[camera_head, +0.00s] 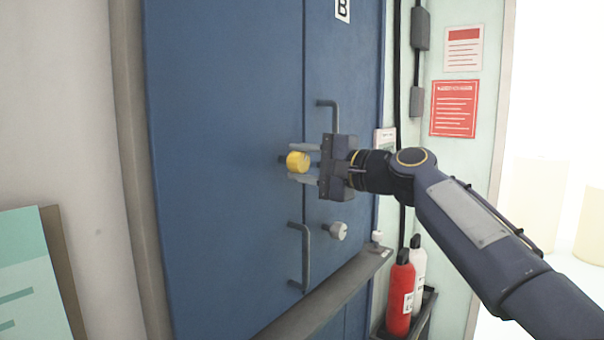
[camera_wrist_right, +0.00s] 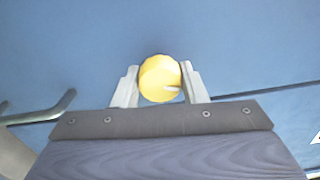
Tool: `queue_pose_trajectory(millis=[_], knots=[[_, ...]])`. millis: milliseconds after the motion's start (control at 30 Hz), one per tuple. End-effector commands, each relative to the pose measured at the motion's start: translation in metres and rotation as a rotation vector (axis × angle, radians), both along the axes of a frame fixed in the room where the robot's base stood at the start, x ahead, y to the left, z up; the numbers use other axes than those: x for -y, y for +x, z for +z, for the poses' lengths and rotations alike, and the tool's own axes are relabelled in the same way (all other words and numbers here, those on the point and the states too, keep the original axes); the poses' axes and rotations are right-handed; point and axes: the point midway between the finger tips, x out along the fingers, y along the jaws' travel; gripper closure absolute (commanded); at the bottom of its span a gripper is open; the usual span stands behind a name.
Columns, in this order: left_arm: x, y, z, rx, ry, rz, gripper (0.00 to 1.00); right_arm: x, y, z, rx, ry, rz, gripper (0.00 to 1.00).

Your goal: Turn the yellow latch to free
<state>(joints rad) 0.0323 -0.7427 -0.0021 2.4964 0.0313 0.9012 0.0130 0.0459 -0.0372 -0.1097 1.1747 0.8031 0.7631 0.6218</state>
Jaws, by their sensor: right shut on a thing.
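The yellow latch (camera_head: 298,161) is a round knob on the blue cabinet doors (camera_head: 225,120), near the seam between the two doors. My right gripper (camera_head: 300,163) reaches in from the right, with one finger above and one below the latch. In the right wrist view the latch (camera_wrist_right: 160,79) sits between the two pale fingertips of the gripper (camera_wrist_right: 160,85), which are shut on it. A light mark shows on the latch's face. The latch's base against the door is mostly hidden. My left gripper is not in view.
Grey handles (camera_head: 304,258) and (camera_head: 328,104) stand out from the doors. A grey ledge (camera_head: 330,297) crosses the front. A red extinguisher (camera_head: 400,295) and a white one (camera_head: 418,272) stand at the lower right.

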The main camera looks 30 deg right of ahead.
Motion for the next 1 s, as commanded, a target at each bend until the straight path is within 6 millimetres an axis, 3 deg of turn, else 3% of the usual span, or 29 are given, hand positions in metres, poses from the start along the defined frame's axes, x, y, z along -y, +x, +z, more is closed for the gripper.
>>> queue_pose_trajectory(millis=[500, 1000], knots=[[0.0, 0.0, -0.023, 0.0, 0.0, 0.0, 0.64, 0.0, 0.0, -0.002, 0.123, -0.301, 0.002, 0.84], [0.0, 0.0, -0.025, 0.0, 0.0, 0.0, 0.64, -0.001, 0.001, -0.002, 0.141, -0.352, 0.002, 0.84]])
